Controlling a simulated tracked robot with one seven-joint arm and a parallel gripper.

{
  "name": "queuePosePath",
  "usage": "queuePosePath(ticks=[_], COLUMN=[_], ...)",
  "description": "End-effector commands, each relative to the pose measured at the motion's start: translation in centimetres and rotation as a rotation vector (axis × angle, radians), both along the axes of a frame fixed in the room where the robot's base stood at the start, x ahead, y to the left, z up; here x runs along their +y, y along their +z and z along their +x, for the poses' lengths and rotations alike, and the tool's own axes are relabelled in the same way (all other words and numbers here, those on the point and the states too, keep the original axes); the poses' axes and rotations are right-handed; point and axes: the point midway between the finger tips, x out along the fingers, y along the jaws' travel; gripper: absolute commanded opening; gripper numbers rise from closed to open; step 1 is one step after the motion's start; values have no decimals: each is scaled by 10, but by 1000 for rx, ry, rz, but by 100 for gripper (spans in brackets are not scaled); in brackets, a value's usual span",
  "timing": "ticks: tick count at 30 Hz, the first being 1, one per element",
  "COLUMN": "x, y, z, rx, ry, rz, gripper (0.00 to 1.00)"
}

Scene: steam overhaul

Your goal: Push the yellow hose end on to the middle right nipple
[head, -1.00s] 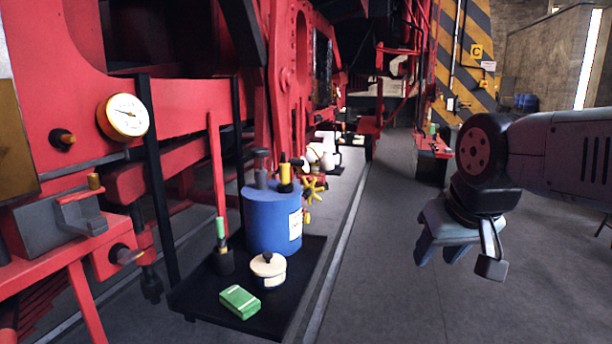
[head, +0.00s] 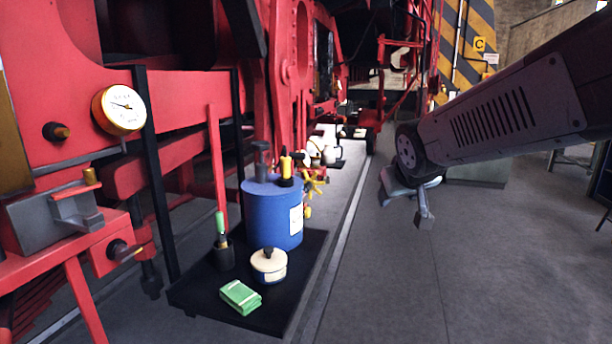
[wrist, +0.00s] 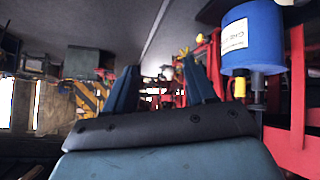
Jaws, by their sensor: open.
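My gripper (head: 396,192) hangs over the floor right of the tray, partly hidden by my arm. In the wrist view its two fingers stand apart with nothing between them (wrist: 160,68). I cannot make out for certain the yellow hose end or the middle right nipple. A yellow and black upright piece (head: 286,167) shows at the top of the blue drum (head: 270,215). A yellow star-shaped handwheel (head: 315,184) shows just right of it. On the red frame at left are a dark stub with an orange tip (head: 57,131) and a metal stub (head: 124,251).
A black tray (head: 205,299) carries the blue drum, a cream pot (head: 268,265), a green packet (head: 240,296) and a green-handled brush (head: 221,245). A round gauge (head: 119,110) is on the red locomotive. The grey floor (head: 400,285) at right is clear.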

Motion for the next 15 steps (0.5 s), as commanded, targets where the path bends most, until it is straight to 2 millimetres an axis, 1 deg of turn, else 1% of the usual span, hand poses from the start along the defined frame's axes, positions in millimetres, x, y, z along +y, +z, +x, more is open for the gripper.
queuePosePath(ticks=[1, 6, 8, 9, 12, 15], x=[4, 29, 40, 48, 69, 91], y=[-3, -6, -9, -10, -16, -21], z=[21, 86, 106, 119, 148, 173], rx=[-29, -161, -205, -235, -306, -379], ry=[24, 140, 185, 219, 300, 388], rz=[-12, -22, -11, -2, 37, 92], gripper=[55, 55, 55, 55, 55, 55])
